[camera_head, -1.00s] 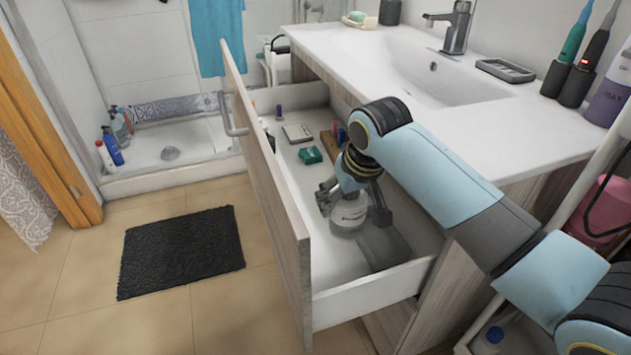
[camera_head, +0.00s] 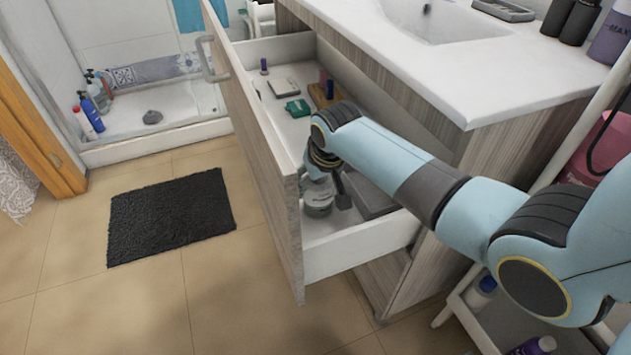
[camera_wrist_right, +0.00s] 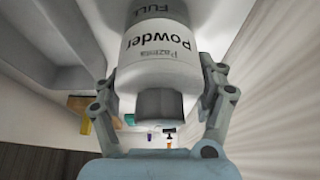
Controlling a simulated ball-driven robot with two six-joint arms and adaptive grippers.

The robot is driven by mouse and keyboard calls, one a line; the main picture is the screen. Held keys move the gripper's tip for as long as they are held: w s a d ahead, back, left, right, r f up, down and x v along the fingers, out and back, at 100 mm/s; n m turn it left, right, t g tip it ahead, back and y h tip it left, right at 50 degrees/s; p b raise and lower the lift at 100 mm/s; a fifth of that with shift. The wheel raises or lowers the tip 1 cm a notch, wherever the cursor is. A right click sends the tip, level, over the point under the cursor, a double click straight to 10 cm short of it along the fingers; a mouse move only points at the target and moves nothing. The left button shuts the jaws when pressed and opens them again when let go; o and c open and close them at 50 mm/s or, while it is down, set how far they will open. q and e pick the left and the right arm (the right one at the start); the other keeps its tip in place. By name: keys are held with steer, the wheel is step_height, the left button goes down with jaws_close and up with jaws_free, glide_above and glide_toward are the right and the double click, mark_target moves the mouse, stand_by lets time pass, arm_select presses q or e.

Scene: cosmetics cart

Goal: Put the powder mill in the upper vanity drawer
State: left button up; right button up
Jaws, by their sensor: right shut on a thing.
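The powder mill (camera_wrist_right: 158,50) is a white and grey cylinder with "Powder" printed on it, filling the upper middle of the right wrist view. My right gripper (camera_wrist_right: 160,95) has a finger on each side of it and is shut on it. In the head view the mill (camera_head: 318,203) shows at the near end of the open upper vanity drawer (camera_head: 345,250), inside its walls, with my right gripper (camera_head: 325,182) above it. I cannot tell whether the mill touches the drawer floor. My left gripper is not in view.
A dark grey box (camera_head: 370,197) lies right of the mill in the drawer. A green box (camera_head: 298,108), a pale compact (camera_head: 283,87) and small bottles sit farther back. The drawer front (camera_head: 262,150) stands close on the left. The countertop (camera_head: 440,70) overhangs the right side.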

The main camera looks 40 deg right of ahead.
steer(key=o, duration=1.5)
steer(key=shift+o, duration=0.2)
steer(key=p+v, duration=0.4)
steer(key=v, duration=0.7)
steer(key=shift+w+r, duration=0.1)
steer(key=shift+r, duration=0.1)
steer(key=shift+s+a+r, duration=0.1)
steer(key=shift+s+r, duration=0.1)
steer(key=shift+r, duration=0.15)
